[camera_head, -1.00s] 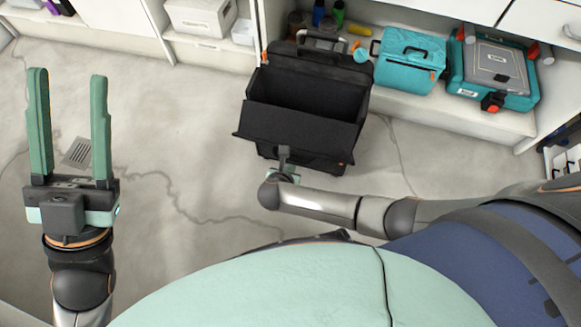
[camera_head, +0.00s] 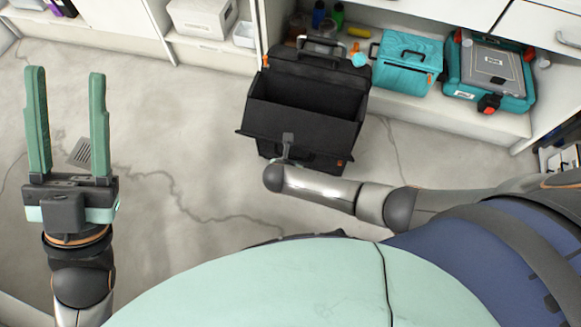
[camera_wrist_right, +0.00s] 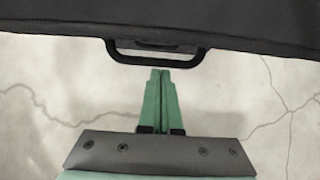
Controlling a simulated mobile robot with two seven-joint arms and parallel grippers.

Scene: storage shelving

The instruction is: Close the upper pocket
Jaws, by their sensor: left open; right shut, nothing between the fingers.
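A black bag (camera_head: 302,75) stands on the floor in front of the shelving. Its upper pocket (camera_head: 305,98) is open, with the dark inside showing and the front flap (camera_head: 300,128) tilted out toward me. My right arm reaches to the bag's front below the flap; its fingers are hidden in the head view. In the right wrist view my right gripper (camera_wrist_right: 160,73) is shut and empty, its fingertips close to a black handle (camera_wrist_right: 118,54) on the bag; I cannot tell whether they touch. My left gripper (camera_head: 68,75) is open and empty over the floor at left.
A turquoise bag (camera_head: 407,65) and a teal case with a grey lid (camera_head: 492,68) sit on the low shelf right of the black bag. Several bottles stand behind it. A white box (camera_head: 202,18) is on the left shelf. The floor between my left gripper and the bag is clear.

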